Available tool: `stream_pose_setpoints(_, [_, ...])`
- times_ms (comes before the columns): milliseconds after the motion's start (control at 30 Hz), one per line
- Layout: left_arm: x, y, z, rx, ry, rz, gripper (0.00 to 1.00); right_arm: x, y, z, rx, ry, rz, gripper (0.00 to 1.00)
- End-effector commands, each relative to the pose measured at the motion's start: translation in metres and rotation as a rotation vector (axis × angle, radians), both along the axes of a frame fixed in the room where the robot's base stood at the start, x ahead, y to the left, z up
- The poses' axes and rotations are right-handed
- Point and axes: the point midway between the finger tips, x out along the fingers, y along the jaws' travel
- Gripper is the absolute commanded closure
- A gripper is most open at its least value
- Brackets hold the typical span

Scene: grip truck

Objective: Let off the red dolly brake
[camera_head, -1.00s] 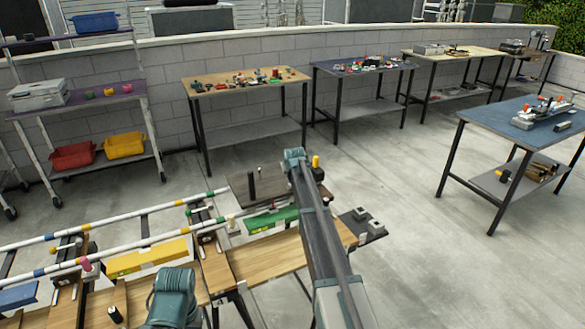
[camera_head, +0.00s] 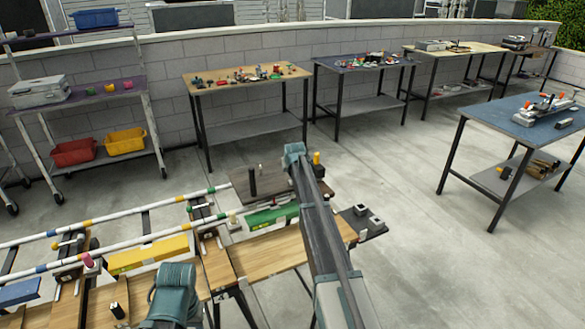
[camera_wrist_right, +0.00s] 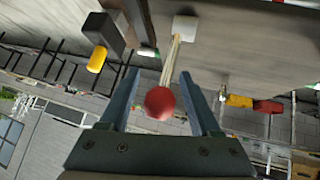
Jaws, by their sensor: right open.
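In the right wrist view a red ball knob (camera_wrist_right: 160,103) sits on a pale lever (camera_wrist_right: 172,62) that rises from a white square base (camera_wrist_right: 185,27). My right gripper (camera_wrist_right: 160,73) is open, with one finger on each side of the lever and knob. Gaps show between knob and fingers. In the head view my right arm reaches to the dark dolly platform (camera_head: 238,184) and hides the red knob and the gripper jaws. Part of my left arm shows at the bottom; its jaws are not visible.
A yellow-topped dark post (camera_wrist_right: 97,60) stands beside the lever, and its yellow top shows in the head view (camera_head: 316,158). White striped rails (camera_head: 130,240) and a yellow beam (camera_head: 150,254) lie left of the platform.

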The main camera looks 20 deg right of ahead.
Motion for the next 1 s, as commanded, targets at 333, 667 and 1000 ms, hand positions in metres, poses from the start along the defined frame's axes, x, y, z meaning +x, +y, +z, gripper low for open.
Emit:
stream_pose_setpoints(333, [0.000,0.000,0.016,0.000,0.000,0.000,0.50,-0.013,0.005,0.016,0.000,0.000,0.000,0.36])
stream_pose_setpoints(667, [0.000,0.000,0.061,0.000,0.000,0.000,0.50,-0.052,0.019,0.061,0.000,0.000,0.000,0.36])
stream_pose_setpoints(1000, [0.000,0.000,0.098,0.000,0.000,0.000,0.50,-0.089,0.034,0.098,0.000,0.000,0.000,0.36])
